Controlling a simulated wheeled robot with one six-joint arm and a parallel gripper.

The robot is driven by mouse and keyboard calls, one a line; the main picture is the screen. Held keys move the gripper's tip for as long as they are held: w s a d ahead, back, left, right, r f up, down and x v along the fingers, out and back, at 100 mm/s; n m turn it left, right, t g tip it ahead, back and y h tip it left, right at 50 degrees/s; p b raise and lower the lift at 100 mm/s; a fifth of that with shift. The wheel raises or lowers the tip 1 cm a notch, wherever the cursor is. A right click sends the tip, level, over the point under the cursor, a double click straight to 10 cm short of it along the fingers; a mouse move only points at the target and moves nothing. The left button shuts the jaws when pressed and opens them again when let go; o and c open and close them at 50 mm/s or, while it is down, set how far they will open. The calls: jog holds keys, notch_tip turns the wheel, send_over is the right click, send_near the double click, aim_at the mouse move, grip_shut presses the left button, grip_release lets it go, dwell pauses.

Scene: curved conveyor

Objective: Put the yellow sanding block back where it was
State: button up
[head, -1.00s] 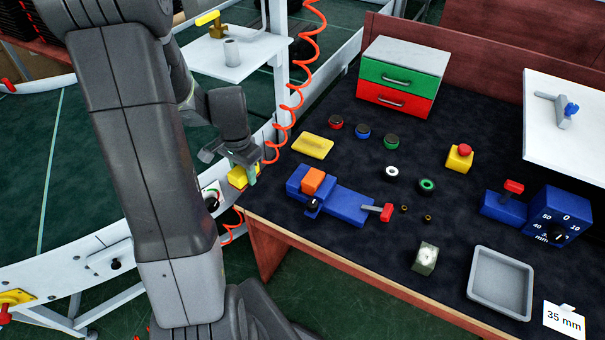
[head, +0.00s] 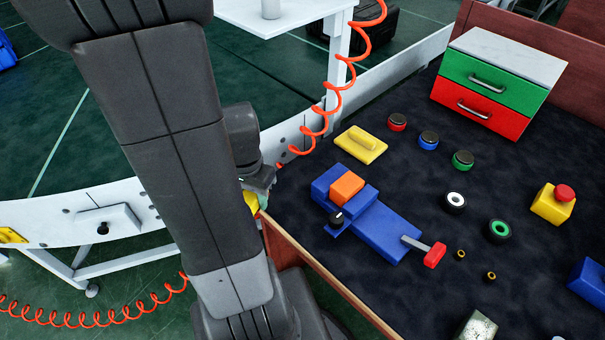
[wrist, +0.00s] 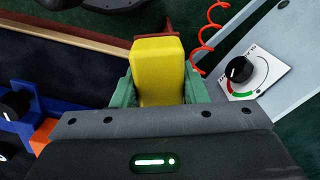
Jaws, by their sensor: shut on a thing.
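My gripper (wrist: 160,88) is shut on the yellow sanding block (wrist: 158,68), a plain upright yellow block between two green fingers in the wrist view. In the head view my arm hides most of my gripper (head: 258,195), and only a sliver of the yellow block (head: 251,201) shows. They are at the left edge of the dark workbench (head: 310,255), beside the conveyor rail. Another yellow piece, flat with a raised ridge (head: 361,144), lies on the bench near its back left edge.
A blue fixture with an orange block (head: 347,187) and a red-handled lever stands near the held block. Several round knobs, an emergency button (head: 553,204) and a drawer box (head: 495,80) are farther right. A coiled red hose (head: 335,90) hangs behind. A dial (wrist: 240,70) shows right.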

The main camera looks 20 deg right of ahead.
jog(key=p, duration=0.1)
send_over(307, 175)
jog(key=shift+f, duration=1.85)
jog(key=shift+f+b, duration=0.2)
jog(key=shift+b, duration=0.15)
jog(key=o, duration=1)
jog(key=shift+c, duration=0.2)
notch_tip(307, 175, up, 8)
jog(key=p, duration=0.1)
